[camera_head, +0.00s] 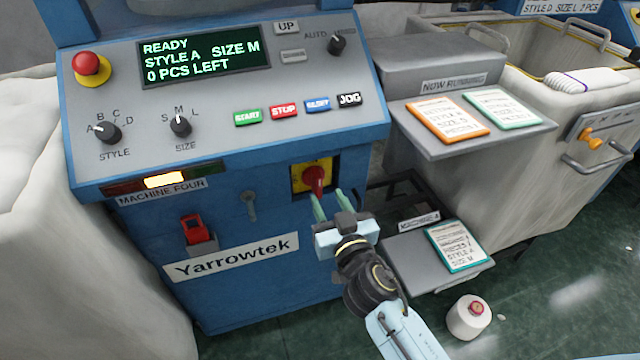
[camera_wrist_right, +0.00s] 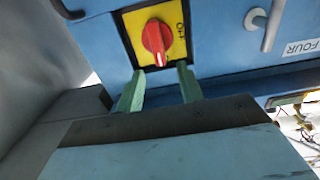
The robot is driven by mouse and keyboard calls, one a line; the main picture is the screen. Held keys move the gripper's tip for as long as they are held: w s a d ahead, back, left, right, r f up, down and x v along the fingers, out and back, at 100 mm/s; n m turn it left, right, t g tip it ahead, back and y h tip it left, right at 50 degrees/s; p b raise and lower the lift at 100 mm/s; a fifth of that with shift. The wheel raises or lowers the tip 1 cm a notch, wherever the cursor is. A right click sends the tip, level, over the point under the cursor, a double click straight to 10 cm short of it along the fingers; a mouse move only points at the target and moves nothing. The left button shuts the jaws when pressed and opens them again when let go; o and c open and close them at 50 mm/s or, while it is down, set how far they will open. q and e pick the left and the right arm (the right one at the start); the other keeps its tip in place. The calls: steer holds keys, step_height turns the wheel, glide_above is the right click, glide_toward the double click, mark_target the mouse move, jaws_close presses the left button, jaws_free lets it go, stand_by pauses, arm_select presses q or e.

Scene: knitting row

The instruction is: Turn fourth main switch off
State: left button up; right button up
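The main switch (camera_head: 315,180) of machine four is a red rotary knob on a yellow plate, low on the blue front panel. It also shows in the right wrist view, the red knob (camera_wrist_right: 156,40) with its white mark along the handle. My right gripper (camera_head: 330,204) is just in front of the switch, its two green fingers pointing at it. In the right wrist view the fingertips (camera_wrist_right: 160,82) are apart, just below the knob, with nothing between them. Whether they touch the plate I cannot tell. My left gripper is not in view.
The panel above has a display (camera_head: 205,57) reading READY, a red emergency button (camera_head: 88,63), dials and a row of push buttons. A red padlock-like piece (camera_head: 195,230) hangs left of the switch. A grey shelf (camera_head: 400,255) with a card and a white cone (camera_head: 468,318) are to the right.

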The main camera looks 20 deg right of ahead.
mark_target(319, 183)
steer(key=shift+w+a, duration=0.1)
steer(key=shift+w, duration=2.7)
jaws_close()
